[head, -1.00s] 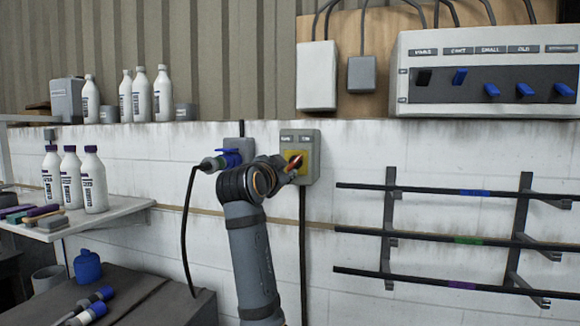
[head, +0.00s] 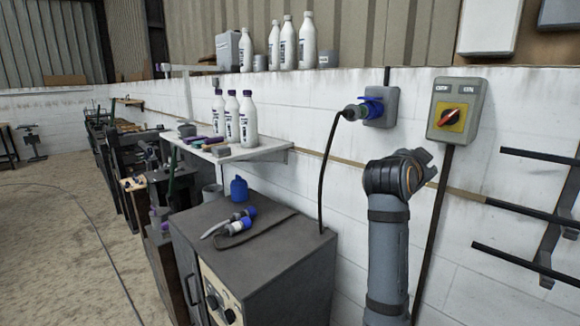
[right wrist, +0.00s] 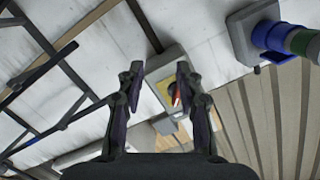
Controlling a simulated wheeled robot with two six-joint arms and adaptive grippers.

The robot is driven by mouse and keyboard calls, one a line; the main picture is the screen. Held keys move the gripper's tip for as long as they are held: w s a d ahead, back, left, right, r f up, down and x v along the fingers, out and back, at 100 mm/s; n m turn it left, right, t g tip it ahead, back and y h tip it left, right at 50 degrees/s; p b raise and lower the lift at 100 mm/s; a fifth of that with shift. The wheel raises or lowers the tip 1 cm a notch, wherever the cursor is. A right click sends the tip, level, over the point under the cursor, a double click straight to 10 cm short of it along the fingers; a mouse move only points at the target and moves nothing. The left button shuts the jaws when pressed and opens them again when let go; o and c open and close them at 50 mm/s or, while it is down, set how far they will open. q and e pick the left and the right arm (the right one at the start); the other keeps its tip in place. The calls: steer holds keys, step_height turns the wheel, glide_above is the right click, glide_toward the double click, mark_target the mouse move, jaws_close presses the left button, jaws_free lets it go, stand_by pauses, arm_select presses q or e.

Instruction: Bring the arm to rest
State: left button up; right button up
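My right arm (head: 388,245) rises in the head view, with its wrist in front of the white wall below the switch box (head: 457,110). Its gripper is hidden behind the wrist there. In the right wrist view my right gripper (right wrist: 158,72) is open, with its two fingers apart and nothing between them. The switch box (right wrist: 165,62) with its red knob (right wrist: 176,95) shows beyond the fingers. In the head view the red knob (head: 451,117) sits slanted on a yellow plate, clear of the arm. My left gripper is not in view.
A blue socket with a plug (head: 372,108) is on the wall left of the switch box. A dark cabinet (head: 270,265) stands below, left of the arm. A shelf (head: 225,150) holds several bottles. Black rack bars (head: 530,210) project at right. Open floor (head: 70,240) lies at left.

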steer(key=s+a+f+n+g+y, duration=0.1)
steer(key=s+f+n+y, duration=0.25)
steer(key=f, duration=1.15)
steer(key=s+a+f+n+g+y, duration=0.15)
steer(key=s+f+n, duration=0.3)
steer(key=f, duration=1.15)
steer(key=s+a+f+n+g+y, duration=0.35)
steer(key=s+f, duration=0.45)
steer(key=s, duration=0.3)
steer(key=s+a+f+n+g+y, duration=0.25)
steer(key=s+f+n, duration=0.25)
steer(key=s+f, duration=0.5)
step_height(320, 180, down, 22)
steer(key=s+d, duration=0.2)
steer(key=s, duration=0.1)
steer(key=s+d+f+g+p, duration=0.1)
steer(key=s+f+g, duration=0.1)
steer(key=s+f, duration=1.6)
steer(key=shift+s+d+f+m, duration=0.15)
steer(key=shift+s+f+m, duration=0.2)
steer(key=shift+s, duration=0.35)
